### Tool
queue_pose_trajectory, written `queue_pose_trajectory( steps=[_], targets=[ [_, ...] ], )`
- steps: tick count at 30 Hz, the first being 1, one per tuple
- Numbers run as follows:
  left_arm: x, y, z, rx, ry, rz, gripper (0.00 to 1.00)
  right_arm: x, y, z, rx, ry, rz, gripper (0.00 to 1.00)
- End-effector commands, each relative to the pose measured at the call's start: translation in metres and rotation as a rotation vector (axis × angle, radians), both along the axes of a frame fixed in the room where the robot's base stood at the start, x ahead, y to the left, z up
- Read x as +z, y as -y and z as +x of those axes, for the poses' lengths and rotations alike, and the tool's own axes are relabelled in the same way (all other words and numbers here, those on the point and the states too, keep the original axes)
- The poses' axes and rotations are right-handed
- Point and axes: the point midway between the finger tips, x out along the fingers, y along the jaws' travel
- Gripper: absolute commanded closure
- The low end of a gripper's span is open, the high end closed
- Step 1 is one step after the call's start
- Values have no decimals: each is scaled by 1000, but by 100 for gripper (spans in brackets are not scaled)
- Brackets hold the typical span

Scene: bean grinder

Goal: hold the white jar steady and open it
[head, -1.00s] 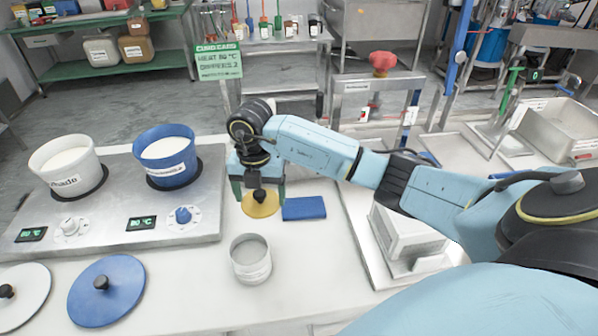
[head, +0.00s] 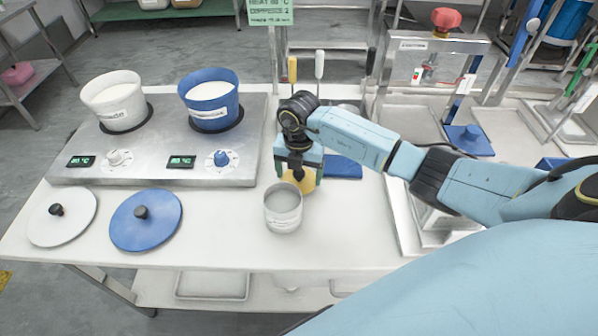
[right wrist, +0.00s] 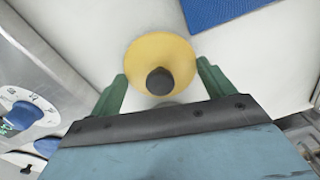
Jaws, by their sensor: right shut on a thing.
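My right gripper (head: 299,177) points down at the table with its green fingers on either side of a round yellow lid (head: 306,187). The lid has a black knob and also shows between the fingers in the right wrist view (right wrist: 160,52). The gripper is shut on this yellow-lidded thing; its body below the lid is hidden. A whitish, round, open-topped container (head: 283,211) stands upright just in front of it. I cannot tell which of the two is the white jar. My left gripper is out of view.
A steel heating plate (head: 150,162) with a white pot (head: 122,118) and a blue pot (head: 213,119) stands at left. A white lid (head: 78,222) and a blue lid (head: 160,228) lie in front. A blue cloth or pad (head: 343,168) lies beside my right gripper. The front table middle is clear.

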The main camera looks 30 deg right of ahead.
Motion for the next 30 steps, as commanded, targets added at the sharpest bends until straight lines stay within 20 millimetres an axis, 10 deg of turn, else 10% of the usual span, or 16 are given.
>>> queue_pose_trajectory(
  steps=[3, 4, 8, 19, 30],
  targets=[
    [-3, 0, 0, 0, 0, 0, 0, -4, 0, 0, 0, -1, -1, 46],
    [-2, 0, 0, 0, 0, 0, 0, -3, 0, 0, 0, 0, 0, 15],
    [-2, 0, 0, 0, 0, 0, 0, -3, 0, 0, 0, -1, -1, 0],
    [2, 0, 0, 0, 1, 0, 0, 11, 0, 1, 0, 1, 0, 0],
    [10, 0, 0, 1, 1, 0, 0, 88, 1, 1, 0, 4, -1, 0]
  ],
)
